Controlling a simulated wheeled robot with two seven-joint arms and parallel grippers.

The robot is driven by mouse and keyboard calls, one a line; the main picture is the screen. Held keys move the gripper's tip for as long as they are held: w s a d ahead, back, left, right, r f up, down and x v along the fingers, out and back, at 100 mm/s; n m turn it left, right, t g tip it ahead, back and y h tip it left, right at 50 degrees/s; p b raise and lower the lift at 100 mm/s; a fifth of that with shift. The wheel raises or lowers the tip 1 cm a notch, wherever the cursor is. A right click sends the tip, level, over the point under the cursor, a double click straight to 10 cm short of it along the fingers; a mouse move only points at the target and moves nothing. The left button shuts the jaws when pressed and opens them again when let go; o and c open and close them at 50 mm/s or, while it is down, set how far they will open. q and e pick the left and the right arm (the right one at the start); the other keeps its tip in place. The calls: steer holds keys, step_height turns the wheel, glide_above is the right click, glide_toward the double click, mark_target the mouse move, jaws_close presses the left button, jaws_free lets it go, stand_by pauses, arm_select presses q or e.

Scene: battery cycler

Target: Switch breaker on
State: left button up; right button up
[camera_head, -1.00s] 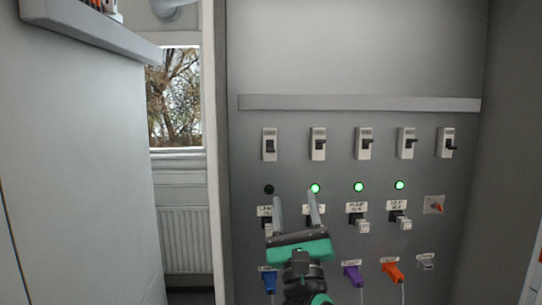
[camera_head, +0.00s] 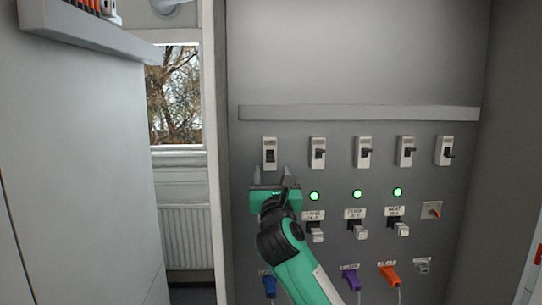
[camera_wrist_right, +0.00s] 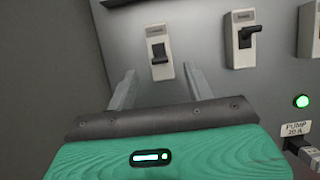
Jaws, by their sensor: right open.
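The leftmost breaker (camera_head: 269,153) is a white plate with a dark toggle, at the left end of a row on the grey panel. It also shows in the right wrist view (camera_wrist_right: 159,55), where its toggle looks different from the sideways levers of its neighbours. My right gripper (camera_head: 274,176) is just below this breaker. In the right wrist view its two fingers (camera_wrist_right: 159,82) are apart, one on each side below the breaker, with nothing between them. The indicator lamp under this breaker is hidden behind my right gripper. My left gripper is not in view.
Several more breakers (camera_head: 317,152) stand to the right. Green lamps (camera_head: 314,196) glow beneath three of them. Below are plugs, including a blue one (camera_head: 269,285), a purple one (camera_head: 351,279) and an orange one (camera_head: 389,276). A grey ledge (camera_head: 358,113) runs above the breakers.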

mark_target(271, 162)
steer(key=shift+p+x, duration=0.65)
steer(key=shift+x, duration=1.35)
steer(key=c, duration=1)
